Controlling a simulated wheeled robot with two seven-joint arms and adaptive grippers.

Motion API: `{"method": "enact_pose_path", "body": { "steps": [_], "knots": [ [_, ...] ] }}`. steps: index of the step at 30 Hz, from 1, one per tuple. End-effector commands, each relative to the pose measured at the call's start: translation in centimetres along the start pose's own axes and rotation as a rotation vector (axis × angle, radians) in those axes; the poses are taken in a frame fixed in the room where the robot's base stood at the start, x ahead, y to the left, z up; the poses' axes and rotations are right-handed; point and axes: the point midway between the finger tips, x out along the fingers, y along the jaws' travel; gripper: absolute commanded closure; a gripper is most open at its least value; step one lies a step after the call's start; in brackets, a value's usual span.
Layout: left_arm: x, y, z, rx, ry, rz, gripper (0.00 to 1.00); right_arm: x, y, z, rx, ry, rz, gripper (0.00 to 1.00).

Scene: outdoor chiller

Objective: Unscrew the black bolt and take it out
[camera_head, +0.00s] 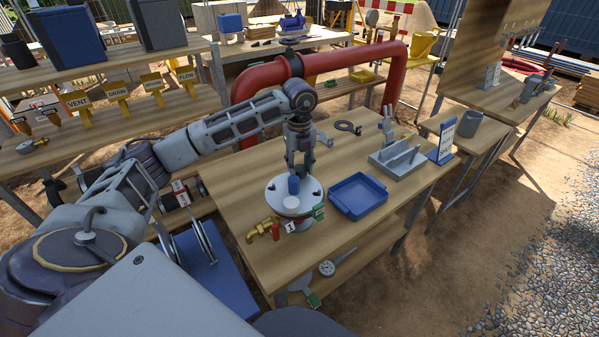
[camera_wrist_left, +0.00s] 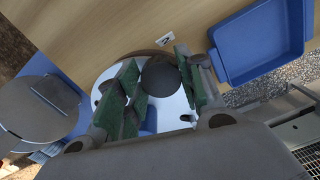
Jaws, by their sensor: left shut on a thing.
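My left gripper (camera_head: 298,170) reaches down over a round white plate (camera_head: 312,187) on the wooden table. In the left wrist view, the gripper's green-padded fingers stand on either side of a dark round head, which looks like the black bolt (camera_wrist_left: 160,74). The gripper is shut on it, over the plate. In the head view I cannot make out the bolt among the fingers. A small blue cylinder (camera_head: 294,186) stands at the plate, just in front of the fingers.
A blue tray (camera_head: 358,212) lies right of the plate. A red pipe (camera_head: 395,75) arches behind.

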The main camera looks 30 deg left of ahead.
Motion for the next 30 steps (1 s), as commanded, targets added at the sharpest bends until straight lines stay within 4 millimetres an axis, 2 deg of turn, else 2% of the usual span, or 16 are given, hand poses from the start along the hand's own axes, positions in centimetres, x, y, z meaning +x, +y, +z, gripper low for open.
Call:
{"method": "enact_pose_path", "body": {
  "steps": [1,4,8,9,14,21,23,30],
  "knots": [
    [1.11,0.17,-0.94,-0.031,0.023,0.020,1.00,-0.20,-0.02,-0.01,0.000,0.000,0.000,0.60],
    [1.11,0.13,-0.95,-0.106,0.022,0.020,1.00,-0.37,-0.04,-0.03,0.000,0.000,0.000,0.60],
    [1.18,0.10,-0.95,-0.121,0.022,0.019,1.00,-0.31,-0.18,-0.05,0.000,0.000,-0.002,0.60],
    [1.19,0.09,-0.95,-0.120,0.021,0.019,0.60,-0.30,-0.25,-0.07,0.001,0.001,-0.003,0.60],
    [0.99,0.10,-0.73,-0.122,0.017,0.015,0.39,-0.30,-0.65,-0.13,0.002,0.001,-0.007,0.60],
    [0.75,0.11,-0.49,-0.124,0.012,0.012,0.37,-0.34,-0.69,-0.15,0.002,0.001,-0.007,0.60],
    [0.73,0.12,-0.47,-0.125,0.012,0.012,0.34,-0.34,-0.68,-0.15,0.002,0.001,-0.007,0.60],
    [0.64,0.12,-0.39,-0.125,0.010,0.011,0.34,-0.36,-0.32,-0.10,-0.001,0.001,-0.004,0.60]
  ]
}}
